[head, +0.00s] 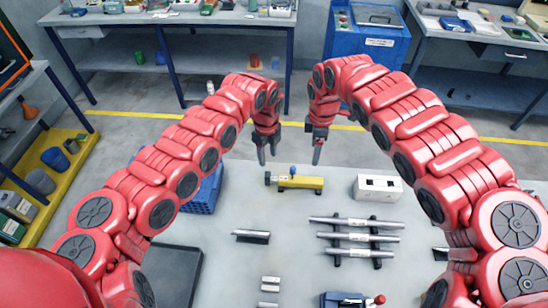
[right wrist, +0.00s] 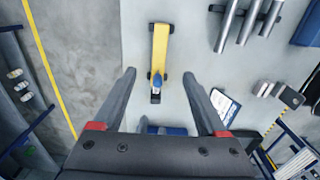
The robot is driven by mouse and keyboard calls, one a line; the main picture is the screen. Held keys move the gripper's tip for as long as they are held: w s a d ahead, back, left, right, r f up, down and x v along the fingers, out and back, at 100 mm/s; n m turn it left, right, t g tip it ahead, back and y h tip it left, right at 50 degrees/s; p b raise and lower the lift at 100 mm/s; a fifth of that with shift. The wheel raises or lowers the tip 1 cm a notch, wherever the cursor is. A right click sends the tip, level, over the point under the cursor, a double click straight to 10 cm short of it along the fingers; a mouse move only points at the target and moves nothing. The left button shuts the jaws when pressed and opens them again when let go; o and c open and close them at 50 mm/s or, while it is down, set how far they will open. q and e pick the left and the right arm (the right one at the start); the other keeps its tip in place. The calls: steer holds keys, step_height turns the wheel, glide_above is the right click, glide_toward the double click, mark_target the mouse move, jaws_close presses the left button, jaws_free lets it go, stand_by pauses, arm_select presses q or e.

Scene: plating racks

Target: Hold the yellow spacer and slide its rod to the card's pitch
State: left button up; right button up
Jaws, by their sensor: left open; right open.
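The yellow spacer (head: 305,184) lies on the grey table, with a blue knob (head: 292,170) on top and dark ends. In the right wrist view the spacer (right wrist: 160,50) runs lengthwise ahead of my fingers. Its rod cannot be made out clearly. My left gripper (head: 261,155) is open, above and beyond the spacer's left end. My right gripper (head: 317,154) is open and empty, above and beyond its right part; its fingers (right wrist: 160,95) are spread wide in the wrist view. A printed white-and-blue sheet (right wrist: 224,104), possibly the card, shows there; I cannot find it in the head view.
A white block with holes (head: 378,187) stands right of the spacer. Several metal bars lie on a dark rack (head: 337,240) nearer me. A short bar on a holder (head: 251,236) is left of them. A blue crate (head: 203,195) stands left, partly behind my left arm.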

glide_above(310, 180)
step_height(310, 180, down, 6)
step_height(310, 180, down, 10)
steer(key=shift+a+f, duration=0.15)
steer(key=shift+f, duration=0.5)
jaws_close()
stand_by(0.5)
stand_by(0.5)
